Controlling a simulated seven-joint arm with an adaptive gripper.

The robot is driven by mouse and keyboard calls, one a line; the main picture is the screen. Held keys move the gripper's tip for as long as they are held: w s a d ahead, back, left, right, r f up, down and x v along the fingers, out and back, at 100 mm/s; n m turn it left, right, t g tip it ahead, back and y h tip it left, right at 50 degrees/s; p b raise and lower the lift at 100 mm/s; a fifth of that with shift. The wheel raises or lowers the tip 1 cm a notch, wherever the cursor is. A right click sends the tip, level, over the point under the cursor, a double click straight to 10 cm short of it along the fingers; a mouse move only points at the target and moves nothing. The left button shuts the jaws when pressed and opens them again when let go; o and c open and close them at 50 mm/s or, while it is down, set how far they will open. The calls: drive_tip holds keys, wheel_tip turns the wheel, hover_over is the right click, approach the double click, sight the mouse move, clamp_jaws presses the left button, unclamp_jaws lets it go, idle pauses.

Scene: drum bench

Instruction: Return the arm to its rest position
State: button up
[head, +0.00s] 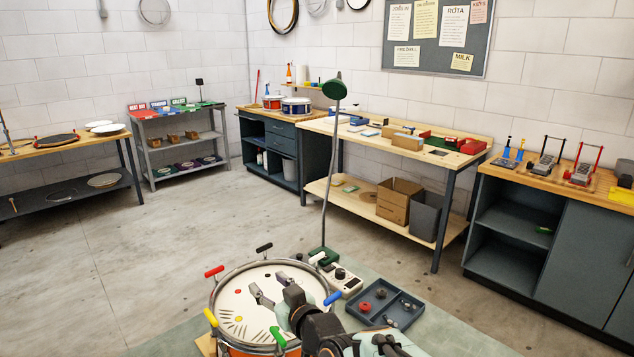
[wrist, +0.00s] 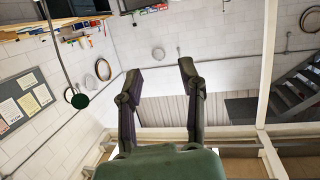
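My arm reaches in from the bottom of the head view, over the right part of an orange drum (head: 245,308) with a white head. My gripper (head: 268,286) shows in front of that drum head, its two fingers spread apart with nothing between them. In the wrist view my gripper (wrist: 160,73) is also open and empty. That view looks out across the room at walls and a staircase, with no drum in it, so the fingers do not point down at the bench. The height of my gripper above the drum is hard to tell.
Several coloured handles, including a red one (head: 214,271) and a blue one (head: 333,298), stand around the drum rim. A dark tray (head: 408,318) with small parts, a white device (head: 346,283) and a tall green lamp (head: 334,90) stand close by to the right. Open floor lies left.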

drive_tip(key=s+d+r+m+h, duration=0.1)
drive_tip(key=s+d+r+h, duration=0.25)
drive_tip(key=s+d, duration=0.35)
drive_tip(key=s+d+f+m+g+h, duration=0.1)
drive_tip(key=s+d+f+g, duration=0.2)
drive_tip(key=s, duration=0.5)
drive_tip(key=s+d+f+m+g+h, duration=0.2)
drive_tip(key=s+f+g, duration=0.3)
drive_tip(key=s, duration=0.3)
drive_tip(key=s+d+f+m+g+h, duration=0.1)
drive_tip(key=s+d+f+g, duration=0.3)
drive_tip(key=s, duration=0.4)
drive_tip(key=shift+d+f+m+g+h, duration=0.25)
drive_tip(key=shift+d+m+g+h, duration=0.1)
drive_tip(key=shift+d+m+g, duration=0.25)
drive_tip(key=shift+w, duration=0.1)
